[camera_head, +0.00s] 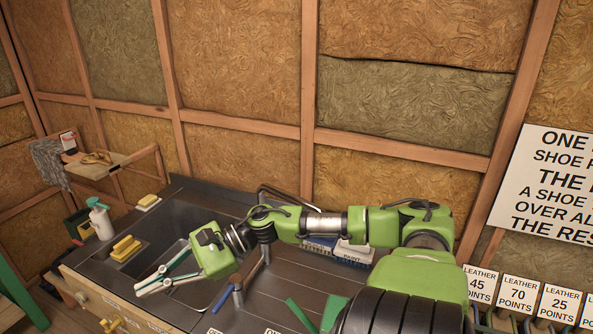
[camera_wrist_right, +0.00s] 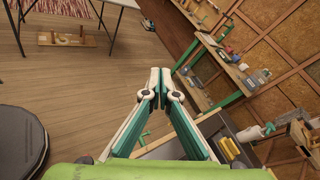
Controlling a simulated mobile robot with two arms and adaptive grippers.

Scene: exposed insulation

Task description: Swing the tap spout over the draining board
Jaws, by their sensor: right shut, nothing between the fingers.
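The dark sink unit has a basin (camera_head: 168,250) at its left part. A grey tap post (camera_head: 238,298) with a blue lever (camera_head: 222,298) stands right of the basin. A grey tube (camera_head: 257,265) slants up from it and goes behind my right wrist, so I cannot tell where the spout ends. A dark bent tube (camera_head: 275,190) shows behind my arm; I cannot tell whether it belongs to the tap. My right gripper (camera_head: 139,289) is shut and empty above the basin's front, left of the tap post and apart from it. Its closed fingers fill the middle of the wrist view (camera_wrist_right: 160,82). My left gripper is out of view.
Yellow sponges (camera_head: 126,248) and a white spray bottle (camera_head: 100,218) stand at the unit's left. A wooden shelf (camera_head: 105,163) juts out at the far left. The insulated wall (camera_head: 240,160) closes off the back.

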